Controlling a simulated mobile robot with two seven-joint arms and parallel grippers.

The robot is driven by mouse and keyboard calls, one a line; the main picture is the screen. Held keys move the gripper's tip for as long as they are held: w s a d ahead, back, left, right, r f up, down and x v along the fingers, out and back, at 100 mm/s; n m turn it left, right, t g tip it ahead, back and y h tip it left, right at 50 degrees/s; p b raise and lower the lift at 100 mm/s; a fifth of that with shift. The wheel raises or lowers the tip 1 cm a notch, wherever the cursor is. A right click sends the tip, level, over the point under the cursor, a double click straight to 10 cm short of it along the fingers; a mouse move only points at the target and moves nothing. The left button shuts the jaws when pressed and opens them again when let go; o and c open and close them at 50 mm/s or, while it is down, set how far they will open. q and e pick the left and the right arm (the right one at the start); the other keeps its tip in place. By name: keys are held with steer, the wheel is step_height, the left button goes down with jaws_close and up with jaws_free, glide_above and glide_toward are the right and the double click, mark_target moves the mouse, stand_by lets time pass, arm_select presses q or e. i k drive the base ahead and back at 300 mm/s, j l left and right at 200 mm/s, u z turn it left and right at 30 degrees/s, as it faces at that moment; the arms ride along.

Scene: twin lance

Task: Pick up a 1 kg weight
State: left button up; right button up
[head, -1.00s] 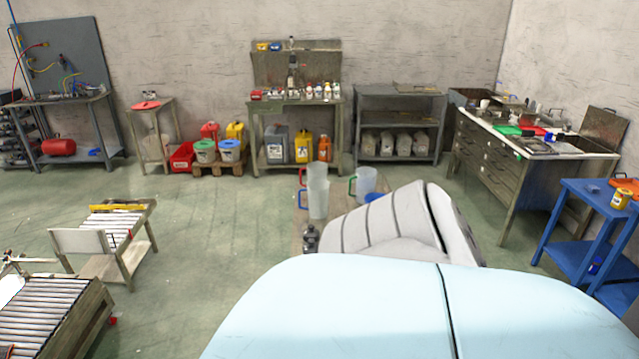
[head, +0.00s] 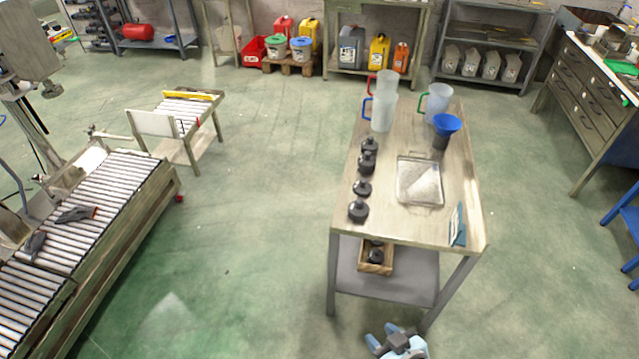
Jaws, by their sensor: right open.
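Several dark weights stand in a row along the left edge of a wooden-topped table (head: 400,228). The nearest weight (head: 358,211) is by the front left corner, with another weight (head: 362,188) behind it and more weights (head: 367,162) farther back. Their mass markings are too small to read. Another dark weight (head: 376,255) sits in a small wooden box (head: 388,266) on the lower shelf. My right gripper (head: 381,335) is open and empty at the bottom edge, in front of the table and apart from the weights. My left gripper is out of view.
On the tabletop are a clear tray (head: 420,182), a blue funnel (head: 446,124), several jugs (head: 437,103) and a small upright panel (head: 457,225). A roller conveyor (head: 95,215) stands left. The green floor (head: 260,230) between is clear.

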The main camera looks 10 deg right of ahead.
mark_target(358, 210)
steer(key=z, duration=0.7)
steer(key=i+j+u, duration=0.1)
steer(key=j, duration=0.35)
steer(key=i+j+u, duration=0.1)
steer(key=i+j, duration=0.25)
steer(key=i+j+u, duration=0.1)
steer(key=i+j, duration=0.15)
steer(key=j, duration=0.2)
